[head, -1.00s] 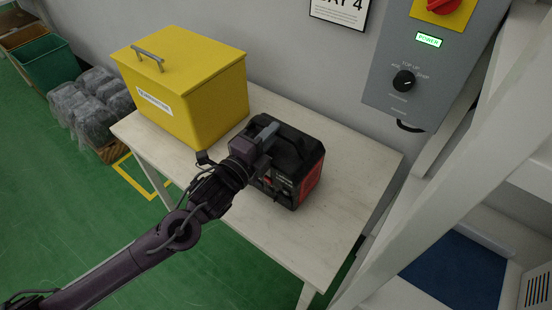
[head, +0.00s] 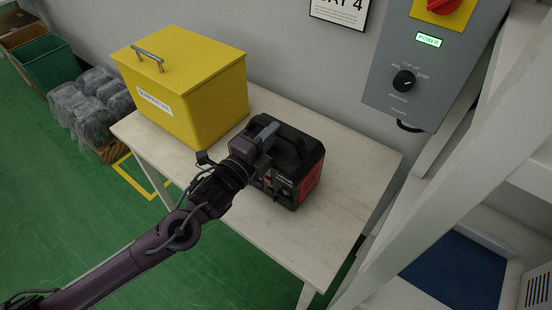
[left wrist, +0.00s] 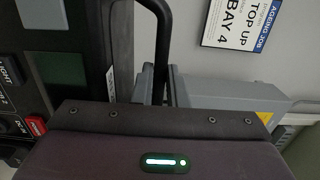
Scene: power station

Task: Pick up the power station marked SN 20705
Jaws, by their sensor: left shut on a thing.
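The black and red power station (head: 308,178) stands upright on the white table in the head view. Its front panel, with a dark screen (left wrist: 60,68) and a red button, shows at the left of the left wrist view. Its black carry handle (left wrist: 160,30) rises beside it there. My left gripper (head: 268,133) is at the top of the power station, shut on the handle. The arm hides part of the station's near left side. I cannot read the serial number. My right gripper is not in view.
A yellow lidded box (head: 205,100) stands left of the station on the white table (head: 345,190). A grey wall panel (head: 425,75) with a knob hangs behind right. White shelving (head: 425,170) stands at the right. The table's right part is clear.

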